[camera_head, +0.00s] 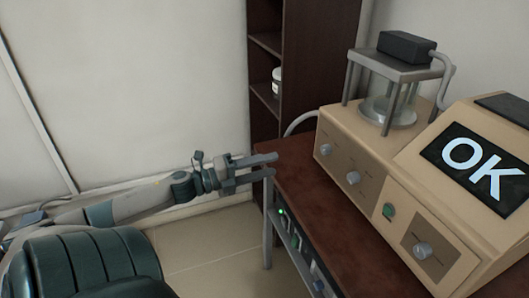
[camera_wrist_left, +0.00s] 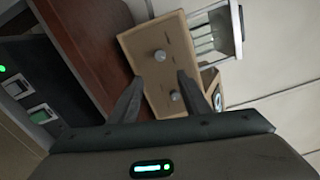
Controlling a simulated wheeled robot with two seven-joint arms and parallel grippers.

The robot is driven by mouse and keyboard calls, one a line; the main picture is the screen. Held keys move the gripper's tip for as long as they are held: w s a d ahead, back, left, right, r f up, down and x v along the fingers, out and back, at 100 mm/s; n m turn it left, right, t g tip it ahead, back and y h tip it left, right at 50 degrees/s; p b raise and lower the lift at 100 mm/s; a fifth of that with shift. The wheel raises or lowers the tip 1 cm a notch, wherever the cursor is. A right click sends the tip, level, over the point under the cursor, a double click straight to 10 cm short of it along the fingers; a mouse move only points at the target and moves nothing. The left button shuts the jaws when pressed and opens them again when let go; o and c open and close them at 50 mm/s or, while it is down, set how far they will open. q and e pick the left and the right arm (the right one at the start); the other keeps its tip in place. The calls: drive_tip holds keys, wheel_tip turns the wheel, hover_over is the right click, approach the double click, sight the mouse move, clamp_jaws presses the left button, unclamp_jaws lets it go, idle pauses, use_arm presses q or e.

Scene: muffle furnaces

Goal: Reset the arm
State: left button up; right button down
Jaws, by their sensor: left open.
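My left arm reaches in from the left in the head view. Its gripper (camera_head: 268,166) is open and empty, beside the left edge of the brown table (camera_head: 305,178). In the left wrist view the two dark fingers (camera_wrist_left: 158,98) are spread apart with nothing between them, and the beige machine's front shows beyond them. The beige machine (camera_head: 375,172) stands on the table to the right of the gripper, apart from it. My right gripper is in neither view.
The machine has several knobs, a green button (camera_head: 389,210) and a screen reading OK (camera_head: 480,168). A glass vessel (camera_head: 388,108) stands in a frame on top. A dark shelf (camera_head: 300,60) holds a white jar (camera_head: 277,80). Floor (camera_head: 205,245) left of the table is clear.

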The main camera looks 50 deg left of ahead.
use_arm(q)
drive_tip(key=shift+s+a, duration=0.1)
drive_tip(key=shift+s, duration=0.1)
idle(0.6)
drive_tip(key=s+a+f+n+g+y, duration=0.1)
drive_tip(key=s+f+n+y, duration=0.3)
drive_tip(key=f, duration=0.8)
drive_tip(key=s+f+n+g+y, duration=0.15)
drive_tip(key=f+n, duration=0.45)
drive_tip(key=f, duration=0.6)
drive_tip(key=s+a+f+n+g+y, duration=0.1)
drive_tip(key=s+f+n+y, duration=0.3)
drive_tip(key=f, duration=0.9)
drive_tip(key=s+d+f+n+g+h, duration=0.1)
drive_tip(key=s+d+f+n+g, duration=0.15)
drive_tip(key=d+f, duration=0.45)
drive_tip(key=s+d+f+n+g+h, duration=0.15)
drive_tip(key=s+d+f, duration=0.25)
drive_tip(key=f, duration=0.4)
drive_tip(key=s+d+f+n+g, duration=0.1)
drive_tip(key=s+d+f, duration=0.4)
drive_tip(key=d, duration=0.5)
drive_tip(key=s+d+f+n+g+h, duration=0.1)
drive_tip(key=s+d+f+n+g, duration=0.1)
drive_tip(key=s+d+f, duration=0.4)
drive_tip(key=d+f+n, duration=0.1)
drive_tip(key=d, duration=0.4)
drive_tip(key=shift+s+d+h, duration=0.2)
drive_tip(key=shift+d+h, duration=0.1)
